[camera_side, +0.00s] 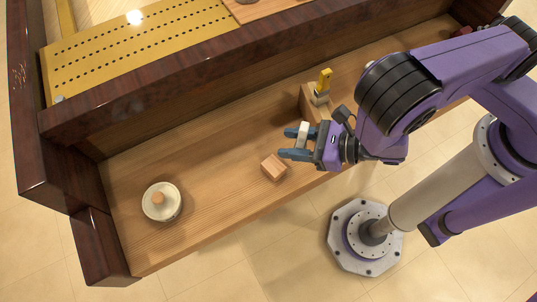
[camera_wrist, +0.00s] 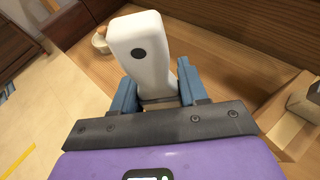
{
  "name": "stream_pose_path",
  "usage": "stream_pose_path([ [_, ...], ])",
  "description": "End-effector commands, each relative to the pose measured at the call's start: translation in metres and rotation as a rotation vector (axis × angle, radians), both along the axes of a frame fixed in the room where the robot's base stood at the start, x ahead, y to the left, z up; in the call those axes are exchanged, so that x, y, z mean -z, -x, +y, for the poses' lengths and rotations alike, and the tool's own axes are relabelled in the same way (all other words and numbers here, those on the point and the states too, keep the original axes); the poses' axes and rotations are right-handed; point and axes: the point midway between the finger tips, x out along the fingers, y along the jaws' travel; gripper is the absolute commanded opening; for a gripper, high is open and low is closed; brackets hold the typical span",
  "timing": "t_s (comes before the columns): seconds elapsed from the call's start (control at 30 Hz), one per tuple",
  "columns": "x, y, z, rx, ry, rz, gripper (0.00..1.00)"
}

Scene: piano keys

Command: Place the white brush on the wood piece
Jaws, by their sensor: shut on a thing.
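My gripper (camera_side: 290,142) is shut on the white brush (camera_side: 304,131), with its blue fingers on either side. In the wrist view the brush's white body (camera_wrist: 140,45), with a dark round spot, stands up between the fingers (camera_wrist: 158,90); its lower end is mostly hidden. A small light wood piece (camera_side: 273,167) lies on the wooden ledge, just below and left of my gripper in the side view. The brush is apart from this piece. I cannot pick out the small wood piece in the wrist view.
A larger wooden block (camera_side: 309,103) bears a yellow-topped tool (camera_side: 323,86) close behind my gripper. A round pale dish (camera_side: 161,202) with a wooden knob sits at the ledge's left. A dark raised rail (camera_side: 190,62) runs behind. The ledge (camera_side: 200,150) between is clear.

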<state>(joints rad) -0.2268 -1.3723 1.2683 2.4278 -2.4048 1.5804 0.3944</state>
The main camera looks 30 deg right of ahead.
Motion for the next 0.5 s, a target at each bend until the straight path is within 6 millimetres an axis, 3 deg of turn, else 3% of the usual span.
stream_pose_path([
  [0.03,0.004,-0.009,0.008,0.007,-0.005,-0.002,0.11],
  [0.3,0.045,-0.026,0.032,0.001,0.000,-0.002,0.11],
  [0.5,0.056,-0.032,0.039,0.001,0.002,-0.002,0.11],
])
